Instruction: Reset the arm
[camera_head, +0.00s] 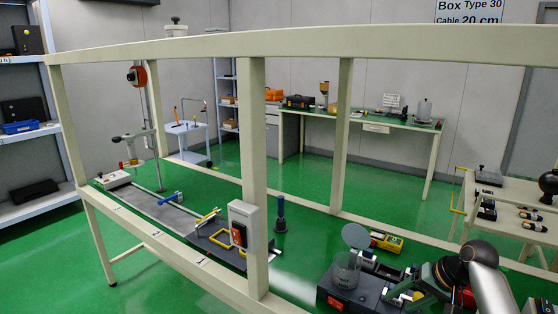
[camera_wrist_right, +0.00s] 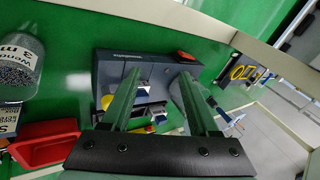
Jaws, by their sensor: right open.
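My right arm (camera_head: 485,278) comes into the head view at the lower right. Its gripper (camera_head: 403,291) is over the right end of the bench, close to a dark grey device. In the right wrist view the two green fingers of the gripper (camera_wrist_right: 158,100) are apart, with nothing held between them. The dark grey device (camera_wrist_right: 150,68) with an orange-red part lies beyond the fingertips. I cannot tell how high the fingers are above it. My left gripper is not in view.
A cream frame post (camera_head: 253,170) and yellow meter (camera_head: 386,242) are nearby.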

